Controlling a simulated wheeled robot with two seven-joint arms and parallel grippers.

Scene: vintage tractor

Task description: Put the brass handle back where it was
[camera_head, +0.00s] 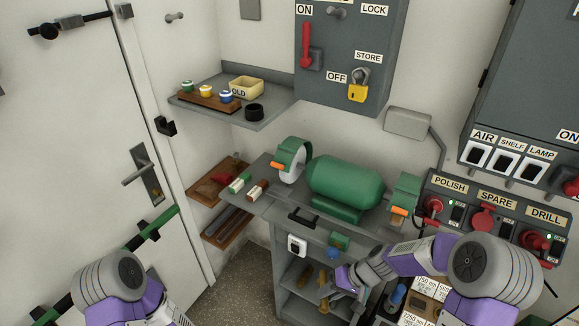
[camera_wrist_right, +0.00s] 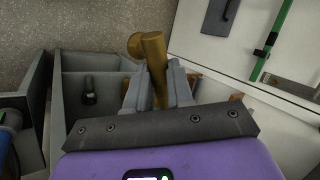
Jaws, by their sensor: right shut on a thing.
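The brass handle (camera_wrist_right: 153,58) is a thick golden rod with a rounded end. In the right wrist view it stands between the two grey fingers of my right gripper (camera_wrist_right: 157,88), which is shut on it. In the head view my right gripper (camera_head: 340,284) is in front of the grey cabinet (camera_head: 283,262), low in the middle. A small brass-coloured piece (camera_head: 323,277) shows by its fingertips; I cannot tell surely whether it is the held handle. My left arm shows at the lower left, but its gripper is out of the picture.
A green grinder (camera_head: 345,182) stands on the bench above. Labelled switch boxes hang at right. A wall shelf (camera_head: 267,114) holds coloured knobs and a yellow tray (camera_head: 246,87). A white door (camera_head: 80,150) is at left. The wrist view shows a grey compartment (camera_wrist_right: 90,62) with a dark item.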

